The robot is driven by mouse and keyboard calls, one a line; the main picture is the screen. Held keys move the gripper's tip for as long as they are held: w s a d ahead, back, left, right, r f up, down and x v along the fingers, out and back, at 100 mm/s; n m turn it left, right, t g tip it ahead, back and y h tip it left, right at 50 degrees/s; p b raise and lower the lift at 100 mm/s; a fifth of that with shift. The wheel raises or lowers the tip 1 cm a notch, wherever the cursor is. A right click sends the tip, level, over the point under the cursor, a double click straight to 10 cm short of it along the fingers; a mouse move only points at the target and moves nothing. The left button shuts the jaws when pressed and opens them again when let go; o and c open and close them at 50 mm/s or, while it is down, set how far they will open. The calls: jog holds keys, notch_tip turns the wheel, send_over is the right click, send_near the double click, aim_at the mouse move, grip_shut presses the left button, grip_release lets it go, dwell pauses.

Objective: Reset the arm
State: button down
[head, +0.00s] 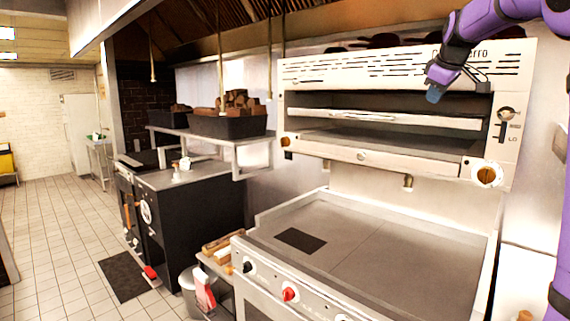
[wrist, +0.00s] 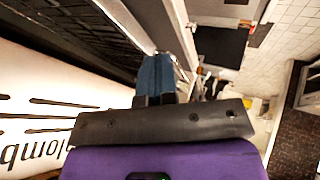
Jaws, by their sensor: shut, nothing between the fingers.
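My purple arm comes in from the upper right in the head view, bent, with my gripper (head: 436,92) pointing down and left. The gripper is in front of the upper part of the white salamander broiler (head: 300,75). In the wrist view, the blue fingers of my gripper (wrist: 158,75) are together, with nothing between them. The broiler's slotted white front (wrist: 40,115) lies close along the left of that view. I cannot tell the exact gap between the gripper and the broiler.
A flat griddle (head: 400,245) with a small dark square plate (head: 300,239) stands below the broiler. A wall shelf (head: 252,139) holds dark bins (head: 228,125) of brown blocks. A black oven unit (head: 200,210) stands left. The tiled floor (head: 60,240) is open at far left.

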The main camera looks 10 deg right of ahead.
jog(key=s+a+f+m+y, duration=0.1)
jog(key=s+a+f, duration=0.2)
jog(key=s+a, duration=0.65)
jog(key=s+a+f+m+y, duration=0.1)
jog(key=s+a+f+m, duration=0.15)
jog(key=s+a, duration=0.65)
jog(key=s+a+f+m+g, duration=0.1)
jog(key=s+a+f, duration=0.4)
jog(key=s+f, duration=0.2)
jog(key=s+a+f+m, duration=0.1)
jog(key=s+a+f, duration=0.3)
jog(key=s+f, duration=0.3)
jog(key=shift+s+a+g, duration=0.35)
jog(key=shift+s+g, duration=0.05)
jog(key=shift+s, duration=0.3)
